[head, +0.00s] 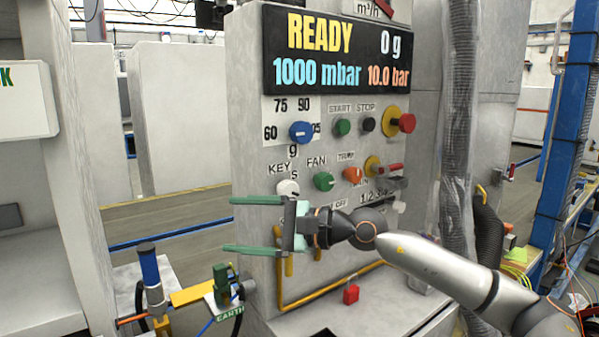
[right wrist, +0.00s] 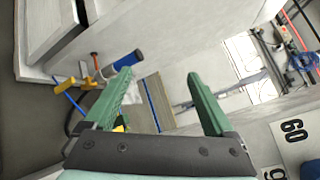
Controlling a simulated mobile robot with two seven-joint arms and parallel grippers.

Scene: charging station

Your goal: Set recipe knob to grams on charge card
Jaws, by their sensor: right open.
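The blue recipe knob (head: 301,132) sits on the upper left of the grey panel (head: 250,160), in a white dial marked 60, 75, 90 and 105 g. Where its pointer stands is too small to tell. A blue edge, likely the knob (right wrist: 312,170), shows at the lower right of the right wrist view, beside the 60 mark. My right gripper (head: 230,225) is open and empty, below and left of the knob, with its green fingers pointing left. Its fingers also show in the right wrist view (right wrist: 158,75). No charge card can be made out. My left gripper is out of view.
The display (head: 337,52) reads READY and 0 g. Close to the knob are a green button (head: 343,127), a black button (head: 368,125), a red mushroom button (head: 406,123) and a white key knob (head: 288,188). A blue-handled valve (head: 149,265) and an earth clamp (head: 222,285) stand lower left.

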